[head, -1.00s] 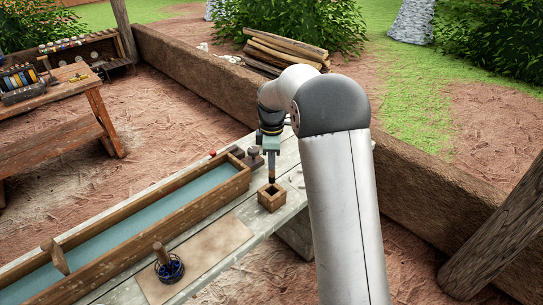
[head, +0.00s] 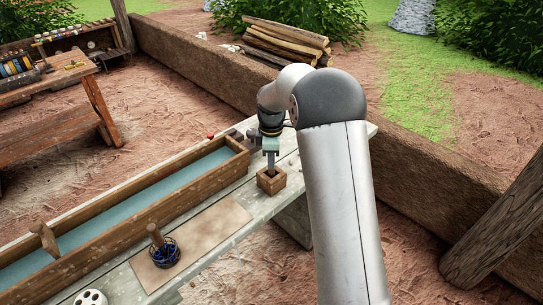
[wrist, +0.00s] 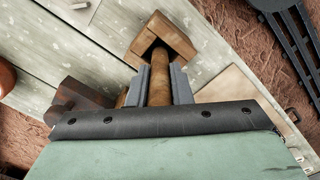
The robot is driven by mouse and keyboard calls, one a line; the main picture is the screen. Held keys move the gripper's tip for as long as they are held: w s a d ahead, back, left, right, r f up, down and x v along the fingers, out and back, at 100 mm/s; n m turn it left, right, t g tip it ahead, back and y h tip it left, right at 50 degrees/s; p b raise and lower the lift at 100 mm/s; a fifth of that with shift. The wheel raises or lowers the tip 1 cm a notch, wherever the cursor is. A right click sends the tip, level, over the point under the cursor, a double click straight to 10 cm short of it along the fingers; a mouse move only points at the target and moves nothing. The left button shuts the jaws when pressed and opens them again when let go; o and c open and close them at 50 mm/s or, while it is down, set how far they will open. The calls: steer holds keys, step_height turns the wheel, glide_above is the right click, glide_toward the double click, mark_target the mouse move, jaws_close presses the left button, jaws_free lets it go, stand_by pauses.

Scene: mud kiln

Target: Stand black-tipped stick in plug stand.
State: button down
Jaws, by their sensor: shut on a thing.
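My gripper (head: 271,162) is shut on a brown wooden stick (wrist: 160,88), whose shaft shows between the two grey fingers in the wrist view. A small square wooden block with a square hole, seemingly the plug stand (head: 271,182), is on the pale plank table directly below my gripper. It also shows in the wrist view (wrist: 178,32). The stick looks upright, and its lower end runs into the block's opening. The black tip is hidden there, and how deep it sits cannot be told.
A long wooden trough (head: 120,222) with a blue-green inside lies left of the block. Dark wooden pieces (wrist: 78,100) sit close beside my gripper. A tan board (head: 205,232), a wire-wrapped holder with a peg (head: 164,250) and a white holed object (head: 90,297) are nearer the front.

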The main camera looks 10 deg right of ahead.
steer(key=shift+f, duration=0.5)
steer(key=c, duration=1.2)
jaws_free()
steer(key=shift+c, duration=0.2)
step_height(320, 180, up, 18)
steer(key=shift+f+b, duration=0.25)
steer(key=shift+b, duration=0.2)
steer(key=s+f+m, duration=0.3)
steer(key=s+m, duration=0.2)
steer(key=s, duration=0.6)
steer(key=s+f+m, duration=0.4)
steer(key=s+m, duration=0.1)
steer(key=s, duration=0.7)
steer(key=s+f+m, duration=0.3)
steer(key=s+m, duration=0.1)
steer(key=s, duration=0.8)
steer(key=shift+a+f+m, duration=0.2)
steer(key=shift+a+m, duration=0.2)
